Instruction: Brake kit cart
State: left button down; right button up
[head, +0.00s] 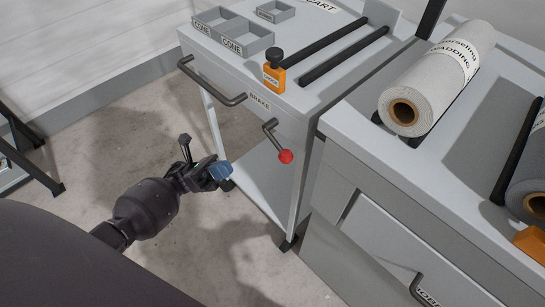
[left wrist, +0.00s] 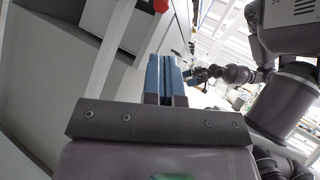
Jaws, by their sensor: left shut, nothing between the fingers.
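The kit cart (head: 297,97) is a light grey cart with a drawer-like front, a dark bar handle (head: 214,90) and an open lower shelf. A brake lever (head: 270,135) with a red knob (head: 285,156) hangs on its front below the BRAKE label (head: 259,102), tilted down to the right. The red knob also shows in the left wrist view (left wrist: 161,5). My left gripper (head: 221,171) is left of the knob and slightly lower in the picture, apart from it. Its blue fingers (left wrist: 166,78) are shut with nothing between them.
A grey cabinet with a wadding roll (head: 437,80) stands close at the right.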

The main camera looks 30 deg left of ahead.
dwell(0.3)
pick_arm(q)
jog(key=p+x, duration=0.2)
jog(key=x, duration=1.2)
jog(key=shift+p, duration=0.4)
pick_arm(e)
jog(key=shift+s+d+m, duration=0.35)
jog(key=shift+s+m, duration=0.05)
jog(key=shift+s, duration=0.3)
pick_arm(q)
jog(key=shift+s+d, duration=0.1)
pick_arm(e)
jog(key=shift+w, duration=0.1)
